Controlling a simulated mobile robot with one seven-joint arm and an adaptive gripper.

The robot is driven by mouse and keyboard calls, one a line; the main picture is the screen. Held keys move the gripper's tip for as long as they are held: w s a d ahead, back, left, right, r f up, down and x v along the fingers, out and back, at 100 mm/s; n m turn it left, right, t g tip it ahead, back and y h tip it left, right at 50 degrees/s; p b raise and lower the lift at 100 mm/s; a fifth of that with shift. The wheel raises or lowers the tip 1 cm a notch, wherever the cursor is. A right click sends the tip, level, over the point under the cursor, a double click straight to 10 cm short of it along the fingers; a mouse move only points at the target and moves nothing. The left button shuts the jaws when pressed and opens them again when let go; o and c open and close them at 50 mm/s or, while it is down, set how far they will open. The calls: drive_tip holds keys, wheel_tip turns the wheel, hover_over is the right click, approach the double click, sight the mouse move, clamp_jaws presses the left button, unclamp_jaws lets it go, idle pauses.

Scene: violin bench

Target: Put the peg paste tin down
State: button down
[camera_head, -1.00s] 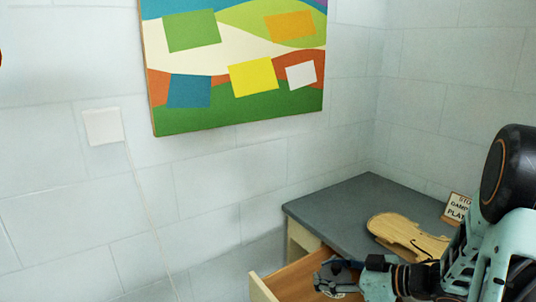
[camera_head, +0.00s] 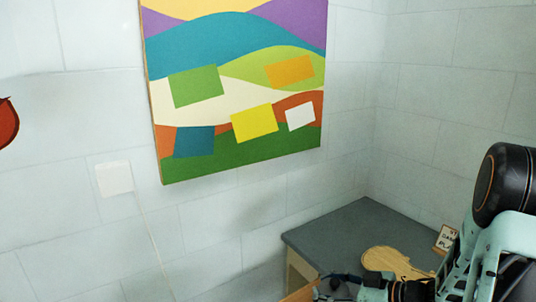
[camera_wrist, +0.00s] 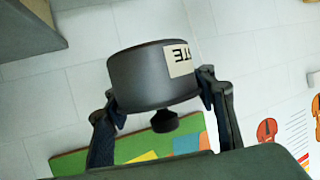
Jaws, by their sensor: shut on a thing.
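The peg paste tin (camera_wrist: 140,79) is a dark grey round tin with a cream label, whose letters appear upside down in the wrist view. My gripper (camera_wrist: 168,103) has a finger on each side of the tin and is shut on it. A black knob shows just below the tin in that view. In the head view my gripper (camera_head: 337,287) is at the bottom edge, in front of the grey bench top and by the open drawer (camera_head: 300,294). The tin cannot be made out clearly there, and the drawer's inside is mostly cut off.
The grey bench top (camera_head: 335,238) is bare at its back left. A wooden violin plate (camera_head: 395,262) and a small lettered sign (camera_head: 446,238) stand on its right part, close to my arm. A colourful painting (camera_head: 240,85) hangs on the wall.

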drive_tip(key=shift+a+r+p, duration=0.1)
drive_tip(key=shift+r+p, duration=2)
drive_tip(key=shift+p, duration=0.3)
